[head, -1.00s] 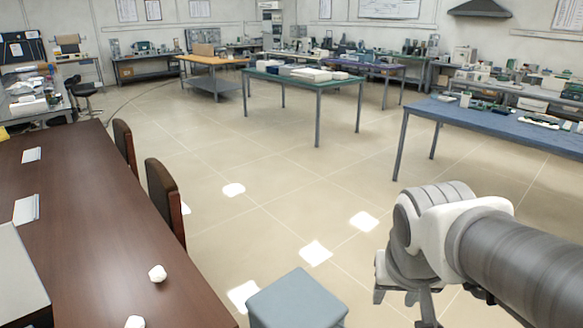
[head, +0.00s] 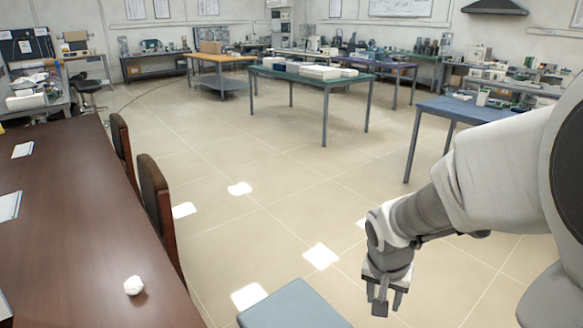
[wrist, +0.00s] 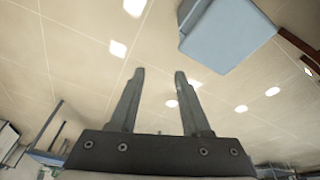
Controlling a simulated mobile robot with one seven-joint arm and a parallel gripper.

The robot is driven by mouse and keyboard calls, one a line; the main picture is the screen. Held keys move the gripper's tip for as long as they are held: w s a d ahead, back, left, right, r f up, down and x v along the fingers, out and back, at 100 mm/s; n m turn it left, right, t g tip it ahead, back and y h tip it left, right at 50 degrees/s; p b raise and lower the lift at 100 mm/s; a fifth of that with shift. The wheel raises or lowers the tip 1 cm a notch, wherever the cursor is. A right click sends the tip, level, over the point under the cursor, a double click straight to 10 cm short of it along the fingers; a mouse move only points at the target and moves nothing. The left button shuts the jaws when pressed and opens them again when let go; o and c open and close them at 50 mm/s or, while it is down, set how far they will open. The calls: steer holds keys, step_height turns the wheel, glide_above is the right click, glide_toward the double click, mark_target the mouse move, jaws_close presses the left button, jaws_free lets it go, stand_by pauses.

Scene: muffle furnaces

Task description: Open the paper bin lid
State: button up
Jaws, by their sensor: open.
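The blue-grey paper bin (head: 293,308) stands on the floor at the bottom of the head view, cut off by the frame. Its flat top looks closed. In the wrist view the bin (wrist: 226,38) is at the upper right, beyond the fingers and apart from them. My gripper (head: 386,303) hangs pointing down to the right of the bin in the head view. In the wrist view my gripper (wrist: 158,75) shows two separated fingers with nothing between them.
A brown table (head: 75,220) with a crumpled paper ball (head: 134,285) and two chairs (head: 157,205) stand left of the bin. A blue table (head: 465,108) is at the right, a green table (head: 310,75) farther back. Open tiled floor lies between.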

steer(key=w+a+f+m+y+b, duration=0.1)
steer(key=f+b, duration=0.4)
steer(key=f, duration=0.8)
steer(key=w+a+f+m+y+b, duration=0.1)
steer(key=f+b, duration=0.4)
steer(key=f, duration=0.8)
steer(key=w+a+f+m+y+b, duration=0.1)
steer(key=w+a+f+m+b, duration=0.1)
steer(key=f, duration=1.2)
steer(key=shift+w+a+m+g+b, duration=0.2)
steer(key=shift+w+a+b, duration=0.2)
steer(key=shift+w+b, duration=0.35)
steer(key=shift+w+a+m+g+b, duration=0.1)
steer(key=shift+w+a+m+b, duration=0.2)
steer(key=shift+w+b, duration=0.45)
steer(key=shift+w, duration=0.1)
steer(key=shift+c, duration=0.2)
jaws_close()
steer(key=shift+a, duration=0.1)
